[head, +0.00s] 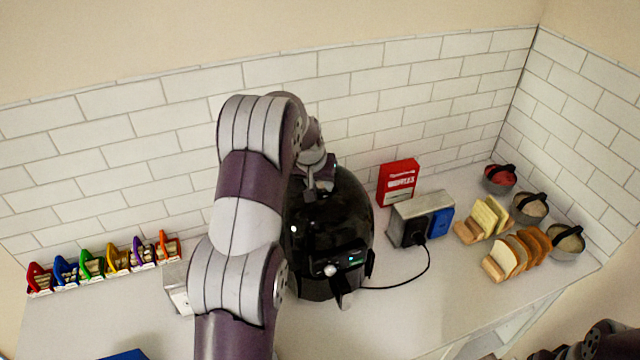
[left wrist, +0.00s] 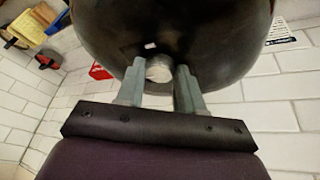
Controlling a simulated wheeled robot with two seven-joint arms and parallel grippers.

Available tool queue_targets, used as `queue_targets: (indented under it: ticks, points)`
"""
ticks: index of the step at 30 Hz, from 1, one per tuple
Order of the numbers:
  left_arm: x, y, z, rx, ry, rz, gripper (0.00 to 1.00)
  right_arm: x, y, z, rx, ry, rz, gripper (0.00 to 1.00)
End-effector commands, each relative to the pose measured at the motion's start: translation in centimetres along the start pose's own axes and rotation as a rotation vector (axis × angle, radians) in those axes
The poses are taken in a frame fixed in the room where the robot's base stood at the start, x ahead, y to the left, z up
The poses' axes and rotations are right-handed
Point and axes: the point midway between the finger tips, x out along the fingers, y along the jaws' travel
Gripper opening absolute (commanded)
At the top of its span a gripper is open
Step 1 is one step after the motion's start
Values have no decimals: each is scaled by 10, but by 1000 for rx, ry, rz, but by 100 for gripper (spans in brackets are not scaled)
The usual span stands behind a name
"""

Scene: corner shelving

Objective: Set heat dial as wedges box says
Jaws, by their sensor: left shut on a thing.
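A glossy black cooker (head: 330,235) stands on the counter, with a small lit display and a round silvery knob (head: 331,270) on its front. My left gripper (head: 322,182) reaches down to the top of the cooker, partly hidden by my arm. In the left wrist view my left gripper (left wrist: 161,82) has its fingers closed around a pale round dial (left wrist: 159,69) on the dark body. The dial's marks cannot be read. A red box (head: 397,182) stands upright behind and right of the cooker; its white print is too small to read.
A grey socket block (head: 421,218) with a black plug and a blue box (head: 440,222) stand right of the cooker; a cord runs between. Bread racks (head: 517,254) and bowls (head: 566,242) fill the right. Coloured holders (head: 104,263) line the left. The front counter is mostly clear.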

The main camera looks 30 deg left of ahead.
Motion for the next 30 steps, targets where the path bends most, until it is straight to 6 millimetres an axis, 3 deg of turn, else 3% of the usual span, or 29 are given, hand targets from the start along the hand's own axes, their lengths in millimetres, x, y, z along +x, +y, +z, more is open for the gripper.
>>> queue_targets:
  ticks: [2, 3, 16, 24, 30]
  points:
    - [0, 0, 0, -1, 0, 0, 6, 0, 0, 0, 0, 0, 0, 43]
    - [0, 0, 0, -1, 0, 0, 47, 0, 0, 0, 0, 0, 0, 43]
    - [-9, 0, 0, -1, 3, 0, 47, 9, 0, 1, 0, 0, 0, 43]
    - [-68, 0, 1, 0, 6, -1, 47, 40, 0, 5, 0, 0, 0, 43]
    - [-108, 0, 0, -1, 4, -1, 47, 53, 0, 6, 0, 0, 0, 43]
